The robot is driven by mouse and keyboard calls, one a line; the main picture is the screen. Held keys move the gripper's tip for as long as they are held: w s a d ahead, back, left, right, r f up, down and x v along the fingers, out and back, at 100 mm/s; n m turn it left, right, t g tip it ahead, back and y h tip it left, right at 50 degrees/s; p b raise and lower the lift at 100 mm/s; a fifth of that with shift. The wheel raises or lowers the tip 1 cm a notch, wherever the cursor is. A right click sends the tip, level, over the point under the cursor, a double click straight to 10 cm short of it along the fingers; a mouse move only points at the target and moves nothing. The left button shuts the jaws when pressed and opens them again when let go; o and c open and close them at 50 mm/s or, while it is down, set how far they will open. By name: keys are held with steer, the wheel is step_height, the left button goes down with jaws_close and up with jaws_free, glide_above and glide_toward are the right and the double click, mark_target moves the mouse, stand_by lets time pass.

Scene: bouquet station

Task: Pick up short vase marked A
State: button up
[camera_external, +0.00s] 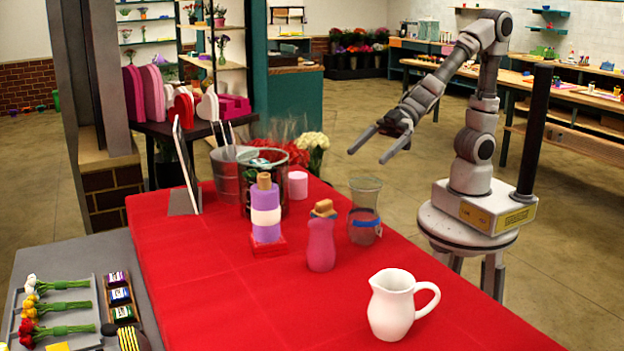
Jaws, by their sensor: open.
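No letter A is legible on any vase here, so I cannot tell which one is the short vase marked A. A pink vase-like bottle with a tan top (321,245) stands upright mid-table. A clear glass vase with a blue band (365,212) stands upright behind it to the right. A white pitcher (390,308) with its handle to the right stands nearest the camera. My gripper (367,157) is open and empty, in the air beyond the table's right edge in the picture, higher than the glass vase and apart from it.
A flower tray (60,310) lies at lower left. The table's front left is clear.

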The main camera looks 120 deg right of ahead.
glide_toward(356, 194)
steer(key=x, duration=0.4)
steer(key=shift+w+f, duration=0.2)
steer(key=shift+f, duration=0.2)
steer(key=shift+p+x, duration=0.6)
steer(key=shift+x, duration=1.85)
steer(key=c, duration=1.5)
steer(key=shift+r, duration=0.1)
jaws_close()
steer(key=shift+r, duration=0.15)
